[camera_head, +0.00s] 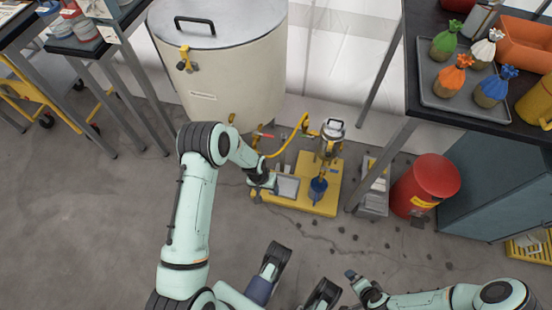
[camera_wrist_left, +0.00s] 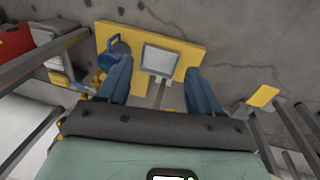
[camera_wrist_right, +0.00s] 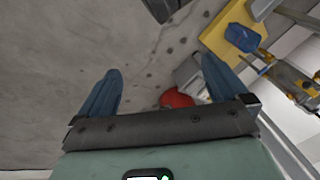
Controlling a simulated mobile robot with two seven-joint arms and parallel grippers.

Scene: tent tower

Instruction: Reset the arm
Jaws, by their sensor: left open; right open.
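My left arm reaches forward, and its gripper (camera_head: 268,183) is low at the left end of a yellow platform (camera_head: 315,203), beside a grey square plate (camera_head: 287,187). The left wrist view shows its fingers (camera_wrist_left: 158,85) apart with nothing held; the plate (camera_wrist_left: 160,60) and platform (camera_wrist_left: 180,38) lie beyond them. My right gripper (camera_head: 360,285) is low at the bottom of the head view, over bare floor. In the right wrist view its fingers (camera_wrist_right: 162,80) are wide apart and empty. Contact between the left gripper and the platform cannot be told.
A blue mug (camera_head: 318,188) and a metal canister (camera_head: 333,130) are at the platform. A large cream tank (camera_head: 225,80) stands behind it. A red bin (camera_head: 425,185) stands right, near a dark table (camera_head: 450,108) with several small colored-top sacks.

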